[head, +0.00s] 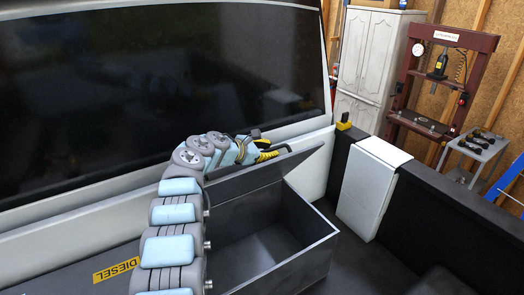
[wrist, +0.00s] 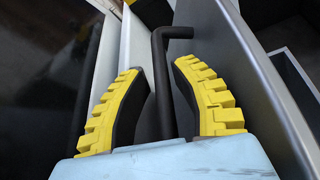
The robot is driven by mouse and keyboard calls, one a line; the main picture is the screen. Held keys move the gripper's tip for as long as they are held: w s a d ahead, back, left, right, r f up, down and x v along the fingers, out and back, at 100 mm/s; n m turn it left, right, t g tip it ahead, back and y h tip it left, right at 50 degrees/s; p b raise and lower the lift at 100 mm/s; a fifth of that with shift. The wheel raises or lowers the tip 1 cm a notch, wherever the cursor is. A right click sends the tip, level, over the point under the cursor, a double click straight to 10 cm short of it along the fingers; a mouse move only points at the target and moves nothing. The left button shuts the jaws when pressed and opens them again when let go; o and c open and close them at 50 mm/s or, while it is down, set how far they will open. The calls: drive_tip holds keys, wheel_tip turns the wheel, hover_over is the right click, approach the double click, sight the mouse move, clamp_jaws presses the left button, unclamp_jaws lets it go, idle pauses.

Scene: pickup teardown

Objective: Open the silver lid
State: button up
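The silver lid (head: 260,175) stands raised and tilted over the dark box (head: 318,245), and the box's inside shows below it. My gripper (head: 280,150) is at the lid's upper edge, on the window side. In the wrist view the lid is the grey panel (wrist: 240,65) just right of my fingers. The two yellow fingers of my gripper (wrist: 156,72) are apart. A black bent rod (wrist: 162,85) runs between them, with gaps at the fingertips; I cannot tell what it is fixed to. Whether my fingers touch the lid is unclear.
The truck's dark window (head: 165,75) and white body are close behind my arm. A white panel (head: 368,190) stands right of the box on the dark bed wall. A red press (head: 445,70), a cabinet (head: 370,55) and a tool cart (head: 470,155) stand farther back.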

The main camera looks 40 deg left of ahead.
drive_tip(key=shift+s+a, duration=0.1)
drive_tip(key=shift+s, duration=0.05)
drive_tip(key=shift+s+a+r, duration=0.1)
drive_tip(key=shift+s+r, duration=0.1)
drive_tip(key=shift+s, duration=0.3)
drive_tip(key=shift+v, duration=5.3)
